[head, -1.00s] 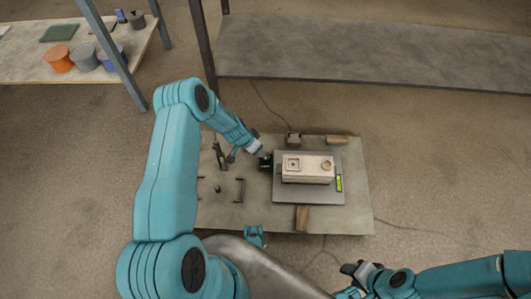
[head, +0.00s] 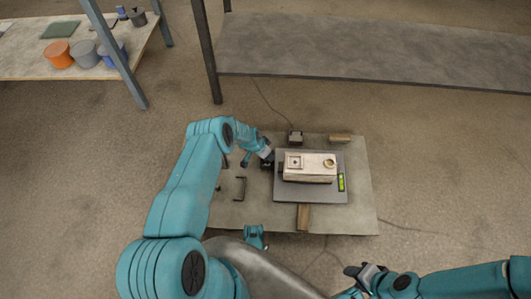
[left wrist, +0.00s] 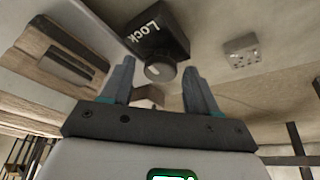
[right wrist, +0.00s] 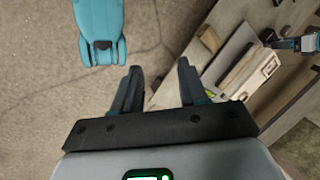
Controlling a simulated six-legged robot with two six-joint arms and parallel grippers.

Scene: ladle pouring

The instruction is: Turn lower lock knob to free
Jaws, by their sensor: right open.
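A black block marked "Lock" (left wrist: 158,36) fills the top middle of the left wrist view, with a round grey knob (left wrist: 160,70) on its near face. My left gripper (left wrist: 158,73) is open, its two fingers apart on either side of the knob; I cannot tell whether they touch it. In the head view the left gripper (head: 266,153) is at the left side of the grey plate (head: 312,197) that carries a pale box (head: 310,174). The lock there is mostly hidden by the gripper. My right gripper (right wrist: 160,75) is open and empty, over the floor away from the table.
The low table (head: 355,215) also carries wooden blocks (head: 304,217) in front and behind, a green level (head: 341,183) and a dark bracket (head: 240,188). A shelf with round pots (head: 59,55) stands at the back left. A grey bench (head: 380,55) runs along the back.

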